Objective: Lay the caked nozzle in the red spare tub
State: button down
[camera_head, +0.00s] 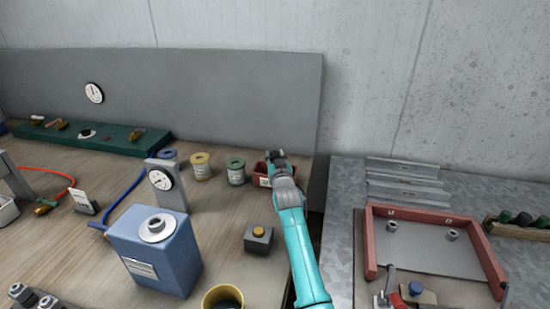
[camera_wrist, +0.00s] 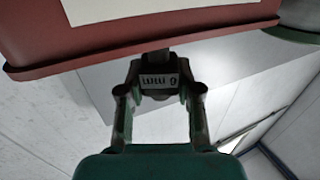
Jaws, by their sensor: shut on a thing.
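The red spare tub (camera_head: 263,181) stands at the back right of the wooden bench, a pale label on its front. In the wrist view its red wall and rim (camera_wrist: 130,50) fill the top, with part of the label. My gripper (camera_head: 275,158) is at the tub's right end in the head view, hiding part of it. In the wrist view my gripper (camera_wrist: 158,92) is shut on a small dark nozzle (camera_wrist: 157,82) with a pale "mm" tag. The nozzle's upper end meets the tub's rim in the picture; I cannot tell whether they touch. Caking is not clear.
Green-labelled (camera_head: 236,171) and yellow-topped (camera_head: 201,166) pots stand left of the tub. A grey block with a yellow button (camera_head: 259,237) and a blue canister (camera_head: 155,252) stand nearer. A grey back panel (camera_head: 230,100) rises behind. The bench's right edge is close.

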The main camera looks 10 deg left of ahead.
jog(key=shift+f, duration=0.7)
jog(key=c, duration=0.8)
grip_release()
jog(key=shift+f, duration=0.1)
